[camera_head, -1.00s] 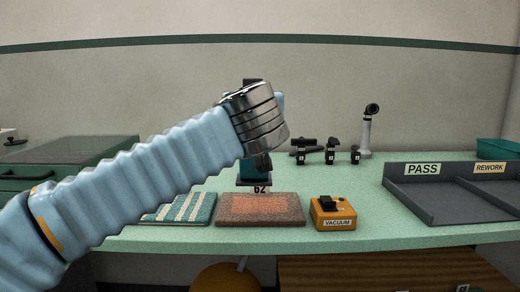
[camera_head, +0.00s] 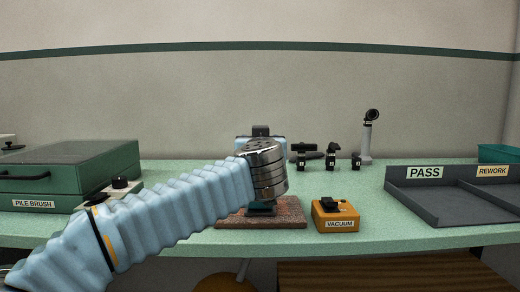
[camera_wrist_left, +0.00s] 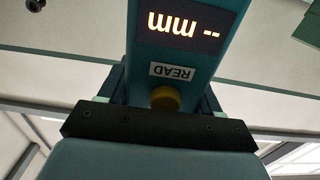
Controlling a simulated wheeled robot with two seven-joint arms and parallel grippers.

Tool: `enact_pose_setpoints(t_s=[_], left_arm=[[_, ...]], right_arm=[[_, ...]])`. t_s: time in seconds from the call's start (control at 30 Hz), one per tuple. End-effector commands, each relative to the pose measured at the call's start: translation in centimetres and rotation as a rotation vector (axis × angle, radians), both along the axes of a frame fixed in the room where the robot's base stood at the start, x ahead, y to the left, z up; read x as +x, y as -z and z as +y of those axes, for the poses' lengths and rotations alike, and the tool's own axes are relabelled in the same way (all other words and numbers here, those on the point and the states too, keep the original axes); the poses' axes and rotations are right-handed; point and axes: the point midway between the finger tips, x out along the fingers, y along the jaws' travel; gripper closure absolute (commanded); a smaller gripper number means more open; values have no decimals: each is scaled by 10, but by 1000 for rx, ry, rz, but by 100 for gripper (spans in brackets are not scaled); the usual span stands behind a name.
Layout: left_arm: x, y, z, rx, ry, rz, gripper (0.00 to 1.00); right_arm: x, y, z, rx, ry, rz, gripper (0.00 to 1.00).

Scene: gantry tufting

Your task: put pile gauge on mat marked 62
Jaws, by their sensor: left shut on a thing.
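The pile gauge (camera_wrist_left: 178,62) is a teal device with a lit "-- mm" display, a READ label and a yellow button in the left wrist view. My left gripper (camera_wrist_left: 155,125) is shut on it. In the head view, my wrist hides most of the gauge; its dark teal lower end (camera_head: 262,209) shows over the pinkish-brown mat (camera_head: 290,215). I cannot tell whether it touches the mat. The mat's 62 tag is hidden behind my arm now. My right gripper is out of view.
A yellow vacuum box (camera_head: 335,215) stands close to the mat's right. Grey PASS and REWORK trays (camera_head: 440,213) lie farther right. The green PILE BRUSH case (camera_head: 70,178) is at left. Small black numbered items (camera_head: 330,158) and a grey stand (camera_head: 366,138) are behind.

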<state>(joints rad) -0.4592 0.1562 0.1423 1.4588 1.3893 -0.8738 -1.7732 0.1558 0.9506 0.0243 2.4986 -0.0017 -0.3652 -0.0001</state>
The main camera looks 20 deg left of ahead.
Motion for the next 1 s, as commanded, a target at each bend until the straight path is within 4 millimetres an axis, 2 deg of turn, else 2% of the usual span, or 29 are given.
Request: enact_pose_setpoints(t_s=[0.4,0.43,0.57,0.6,0.9,1.0], left_arm=[[-1,3,0,1,0,-2,100],[0,4,0,-1,0,0,33],[0,4,0,-1,0,0,14],[0,4,0,-1,0,0,11],[0,1,0,-1,0,-1,11],[-12,0,-4,0,2,-2,11]], right_arm=[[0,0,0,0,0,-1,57],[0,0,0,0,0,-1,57],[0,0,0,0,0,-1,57],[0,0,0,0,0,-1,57],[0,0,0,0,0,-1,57],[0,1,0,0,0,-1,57]])
